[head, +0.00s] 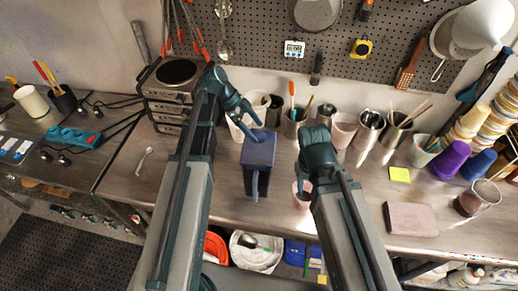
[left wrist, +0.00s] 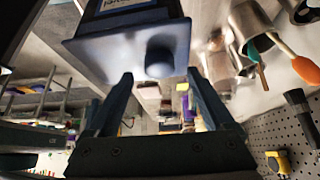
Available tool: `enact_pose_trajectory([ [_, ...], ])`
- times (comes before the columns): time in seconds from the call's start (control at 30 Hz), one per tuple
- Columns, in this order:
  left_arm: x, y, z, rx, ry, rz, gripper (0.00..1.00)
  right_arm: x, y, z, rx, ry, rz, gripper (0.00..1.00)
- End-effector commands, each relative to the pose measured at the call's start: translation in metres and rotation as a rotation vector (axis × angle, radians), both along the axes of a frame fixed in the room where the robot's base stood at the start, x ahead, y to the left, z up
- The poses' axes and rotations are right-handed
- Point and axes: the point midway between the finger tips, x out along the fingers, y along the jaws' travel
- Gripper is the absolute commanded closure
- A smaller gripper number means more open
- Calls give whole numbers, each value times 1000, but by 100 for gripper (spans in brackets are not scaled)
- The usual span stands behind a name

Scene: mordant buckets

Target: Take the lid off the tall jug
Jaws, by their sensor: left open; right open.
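The tall jug (head: 257,182) is blue and box-shaped, standing upright near the middle of the bench with its handle toward me. A flat blue lid (head: 258,152) covers its top. In the left wrist view the lid (left wrist: 95,48) shows a round knob (left wrist: 160,62), and part of the jug with a label is at the top edge. My left gripper (head: 256,127) is open at the back of the lid; its fingers (left wrist: 160,75) stand either side of the knob in that view, not visibly gripping it.
A white container (head: 257,102) and metal tool pots (head: 292,124) stand behind. A hot plate (head: 178,76) is at back left. A brown block (head: 410,218) lies at right. The bench left of the jug is mostly clear.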

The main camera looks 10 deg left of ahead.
Motion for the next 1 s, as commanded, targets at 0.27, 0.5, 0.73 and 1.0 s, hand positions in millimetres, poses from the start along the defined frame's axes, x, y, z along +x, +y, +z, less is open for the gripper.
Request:
enact_pose_trajectory([
  [0.27, 0, -14, -22, 0, 1, 1, 14, 0, 0, -22, 0, -1, -2, 50],
  [0.5, 0, -14, -21, 0, 0, 0, 29, 0, 0, -21, 0, -1, -2, 50],
  [0.73, 0, -14, -21, 0, 0, 0, 70, 0, 0, -21, 0, -1, -2, 50],
  [1.0, 0, -14, -21, 0, 0, 1, 100, 0, 0, -21, 0, -1, -2, 50],
])
